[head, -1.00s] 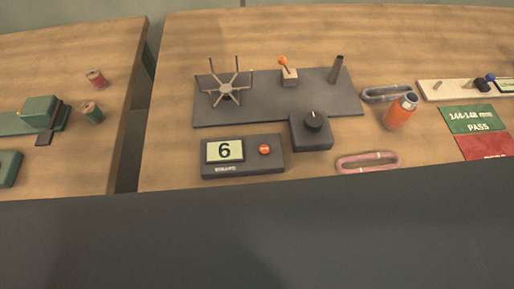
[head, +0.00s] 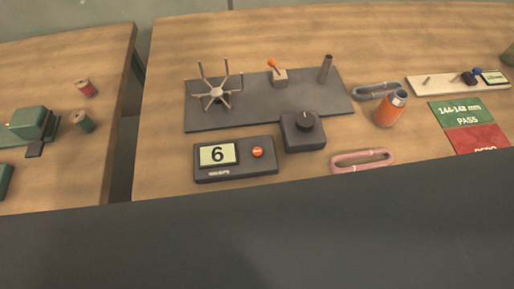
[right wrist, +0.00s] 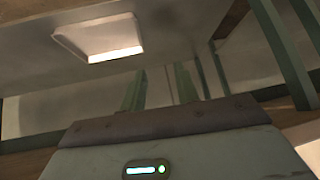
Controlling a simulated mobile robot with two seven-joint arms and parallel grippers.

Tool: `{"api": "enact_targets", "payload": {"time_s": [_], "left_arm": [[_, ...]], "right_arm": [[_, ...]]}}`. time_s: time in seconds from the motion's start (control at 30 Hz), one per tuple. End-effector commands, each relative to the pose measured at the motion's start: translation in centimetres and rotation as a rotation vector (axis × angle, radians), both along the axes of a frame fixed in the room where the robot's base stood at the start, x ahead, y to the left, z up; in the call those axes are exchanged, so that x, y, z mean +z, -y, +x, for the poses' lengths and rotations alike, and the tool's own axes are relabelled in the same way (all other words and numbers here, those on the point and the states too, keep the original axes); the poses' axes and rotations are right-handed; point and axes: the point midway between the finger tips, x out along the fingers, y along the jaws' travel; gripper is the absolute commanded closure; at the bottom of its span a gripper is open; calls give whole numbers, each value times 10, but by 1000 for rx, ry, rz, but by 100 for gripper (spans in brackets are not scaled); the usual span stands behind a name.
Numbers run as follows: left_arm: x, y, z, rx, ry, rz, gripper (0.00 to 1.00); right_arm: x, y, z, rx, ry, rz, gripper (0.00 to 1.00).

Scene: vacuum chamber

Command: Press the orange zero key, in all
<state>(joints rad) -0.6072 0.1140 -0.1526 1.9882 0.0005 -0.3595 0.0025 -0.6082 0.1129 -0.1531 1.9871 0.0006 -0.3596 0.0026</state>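The orange zero key (head: 257,152) is a small round button on a dark counter box (head: 235,172) near the front edge of the table. The box's pale display (head: 218,154) reads 6, to the left of the key. Nothing touches or covers the key. Neither gripper shows in the head view. The right wrist view shows no gripper fingers and none of the counter box.
Behind the box, a dark plate (head: 270,115) carries a spoked wheel (head: 216,94), an orange-tipped lever (head: 275,70) and a post. A gap separates the left table.

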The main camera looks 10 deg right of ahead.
Motion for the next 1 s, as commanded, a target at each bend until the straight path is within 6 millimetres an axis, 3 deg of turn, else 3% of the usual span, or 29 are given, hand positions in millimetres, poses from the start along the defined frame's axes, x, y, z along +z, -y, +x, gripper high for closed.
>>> {"api": "enact_targets", "payload": {"time_s": [0.03, 0.23, 1.0], "left_arm": [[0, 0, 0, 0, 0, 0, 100], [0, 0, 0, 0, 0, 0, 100], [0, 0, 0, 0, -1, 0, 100]], "right_arm": [[0, 0, 0, 0, 0, 0, 76], [0, 0, 0, 0, 1, 0, 100], [0, 0, 1, 0, 1, 0, 100]]}}
